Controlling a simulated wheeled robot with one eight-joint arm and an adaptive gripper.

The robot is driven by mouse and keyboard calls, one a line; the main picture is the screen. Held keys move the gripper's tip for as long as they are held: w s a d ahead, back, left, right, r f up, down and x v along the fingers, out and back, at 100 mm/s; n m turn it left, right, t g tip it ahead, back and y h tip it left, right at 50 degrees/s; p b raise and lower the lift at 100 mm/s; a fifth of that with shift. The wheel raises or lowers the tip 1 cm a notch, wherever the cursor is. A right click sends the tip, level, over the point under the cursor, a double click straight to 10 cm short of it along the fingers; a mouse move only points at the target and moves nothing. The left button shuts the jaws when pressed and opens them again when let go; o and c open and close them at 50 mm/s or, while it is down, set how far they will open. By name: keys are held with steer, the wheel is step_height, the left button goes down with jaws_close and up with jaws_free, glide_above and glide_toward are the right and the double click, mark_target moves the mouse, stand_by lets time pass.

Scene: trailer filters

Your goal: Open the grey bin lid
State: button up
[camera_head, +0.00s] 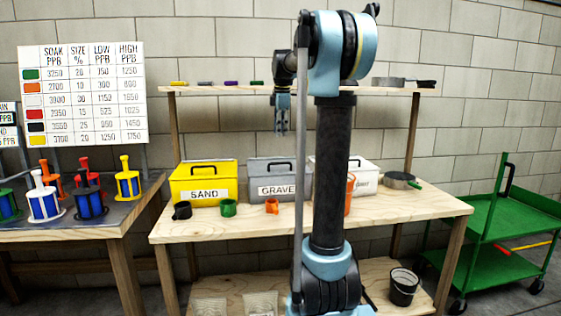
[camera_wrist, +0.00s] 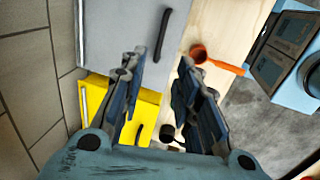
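The grey bin (camera_head: 273,177) stands on the wooden workbench with its lid closed. It has a black handle on top and a label whose visible part reads "GRAVE"; my arm hides its right end. In the wrist view the grey lid (camera_wrist: 112,30) fills the upper left, with its black handle (camera_wrist: 162,35) near the right side. My gripper (camera_head: 281,130) hangs above the bin, pointing down, below the upper shelf. In the wrist view my gripper (camera_wrist: 160,62) has its two fingers well apart with nothing between them. The handle lies beyond the fingertips, not touched.
A yellow sand bin (camera_head: 203,184) stands left of the grey one, a white bin (camera_head: 362,176) right. Black, green and orange scoops (camera_head: 272,206) sit in front. The upper shelf (camera_head: 215,89) runs behind my gripper. A green cart (camera_head: 515,222) stands at right.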

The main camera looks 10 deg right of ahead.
mark_target(280, 163)
steer(key=w+f, duration=0.1)
steer(key=f, duration=0.8)
steer(key=w+f, duration=0.1)
steer(key=f, duration=0.3)
steer(key=shift+w+f, duration=0.3)
steer(key=shift+f, duration=0.05)
steer(key=shift+c, duration=0.2)
jaws_close()
